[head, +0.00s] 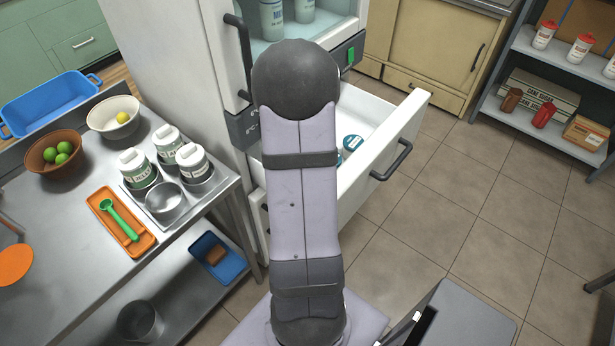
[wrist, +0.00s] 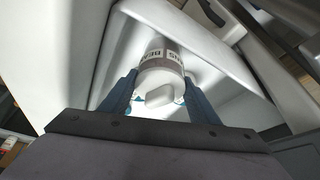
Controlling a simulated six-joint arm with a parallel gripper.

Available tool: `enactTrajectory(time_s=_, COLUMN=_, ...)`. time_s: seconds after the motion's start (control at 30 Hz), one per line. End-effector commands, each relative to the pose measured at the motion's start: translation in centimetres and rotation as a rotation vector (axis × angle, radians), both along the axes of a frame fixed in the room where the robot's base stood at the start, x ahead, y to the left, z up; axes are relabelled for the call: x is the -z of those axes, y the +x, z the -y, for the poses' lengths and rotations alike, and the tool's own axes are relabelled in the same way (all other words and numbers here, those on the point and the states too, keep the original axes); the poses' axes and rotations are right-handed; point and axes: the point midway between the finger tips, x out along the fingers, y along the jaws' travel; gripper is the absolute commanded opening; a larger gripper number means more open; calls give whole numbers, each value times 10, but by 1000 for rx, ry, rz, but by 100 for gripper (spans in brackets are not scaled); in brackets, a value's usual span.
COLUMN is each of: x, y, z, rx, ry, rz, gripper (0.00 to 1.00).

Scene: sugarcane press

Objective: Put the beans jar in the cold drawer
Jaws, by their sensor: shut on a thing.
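The beans jar (wrist: 160,72), pale with a dark lettered label band and a light knobbed top, is between the two blue fingers of my gripper (wrist: 160,98) in the wrist view. The gripper is shut on it. The cold drawer (head: 402,130) of the white fridge is pulled open. Its white walls (wrist: 190,38) surround the jar in the wrist view. I cannot tell whether the jar touches the drawer floor.
A metal table at left holds a rack (head: 165,200) with several jars and an empty cup, an orange tray (head: 121,222) with a green spoon, and fruit bowls (head: 56,152). The fridge's upper compartment (head: 335,22) holds bottles. Shelves (head: 548,78) stand at right. The floor between is clear.

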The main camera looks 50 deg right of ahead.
Motion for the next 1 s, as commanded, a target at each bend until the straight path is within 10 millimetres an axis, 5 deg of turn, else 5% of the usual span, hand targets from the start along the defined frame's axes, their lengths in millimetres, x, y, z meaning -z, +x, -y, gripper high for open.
enactTrajectory(time_s=0.23, x=7, y=0, z=1, rx=0, ry=-1, rz=2, gripper=3)
enactTrajectory(time_s=0.53, x=39, y=0, z=0, rx=1, ry=0, rz=2, gripper=3)
enactTrajectory(time_s=1.0, x=43, y=1, z=1, rx=0, ry=-2, rz=3, gripper=3)
